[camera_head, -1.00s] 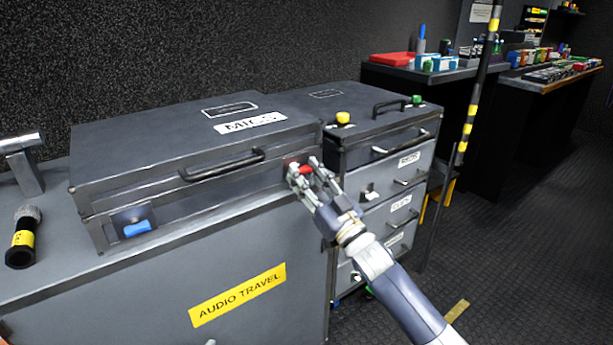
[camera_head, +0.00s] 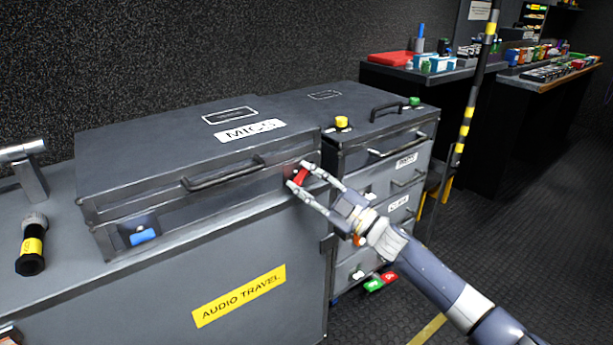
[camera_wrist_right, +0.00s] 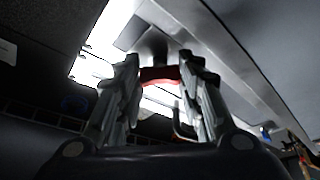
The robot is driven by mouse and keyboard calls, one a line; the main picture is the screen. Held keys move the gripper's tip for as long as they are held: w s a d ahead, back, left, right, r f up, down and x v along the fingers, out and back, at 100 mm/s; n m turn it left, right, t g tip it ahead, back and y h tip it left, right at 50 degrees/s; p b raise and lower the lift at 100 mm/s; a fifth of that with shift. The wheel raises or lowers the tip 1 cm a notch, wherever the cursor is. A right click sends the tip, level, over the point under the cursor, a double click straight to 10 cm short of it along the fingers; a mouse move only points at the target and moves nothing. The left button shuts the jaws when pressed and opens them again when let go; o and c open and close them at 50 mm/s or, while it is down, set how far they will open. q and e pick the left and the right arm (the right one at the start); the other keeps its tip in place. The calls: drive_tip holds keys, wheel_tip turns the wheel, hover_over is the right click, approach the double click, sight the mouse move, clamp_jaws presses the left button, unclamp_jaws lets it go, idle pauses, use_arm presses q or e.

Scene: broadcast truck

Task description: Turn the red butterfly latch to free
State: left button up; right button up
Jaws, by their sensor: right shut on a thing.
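The red butterfly latch (camera_head: 299,176) is on the front of the dark MICS case (camera_head: 170,212), near its right end. It looks tilted in the head view. My right gripper (camera_head: 297,174) has its fingers on both sides of the latch and is shut on it. In the right wrist view the red latch (camera_wrist_right: 160,74) shows between the two fingertips (camera_wrist_right: 158,75), partly hidden by them. My left gripper is not in view.
The case lies on a grey cabinet with a yellow AUDIO TRAVEL label (camera_head: 238,295). A drawer unit (camera_head: 385,190) with a yellow knob (camera_head: 341,121) stands close to the right. Open floor is at the lower right.

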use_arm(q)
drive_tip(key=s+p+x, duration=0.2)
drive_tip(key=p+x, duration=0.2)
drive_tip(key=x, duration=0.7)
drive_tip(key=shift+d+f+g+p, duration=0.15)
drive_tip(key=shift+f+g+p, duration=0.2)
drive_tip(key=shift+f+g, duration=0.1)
use_arm(e)
drive_tip(key=shift+r+n+g+h, duration=0.1)
drive_tip(key=shift+n+g+h, duration=0.45)
drive_tip(key=shift+n, duration=1.65)
drive_tip(key=shift+r+n+g+h, duration=0.1)
drive_tip(key=shift+n+g, duration=0.95)
drive_tip(key=shift+n, duration=1.15)
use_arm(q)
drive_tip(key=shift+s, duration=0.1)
use_arm(e)
drive_tip(key=o, duration=1.1)
drive_tip(key=shift+c, duration=0.2)
drive_tip(key=v, duration=1.2)
drive_tip(key=shift+w+d+f, duration=0.1)
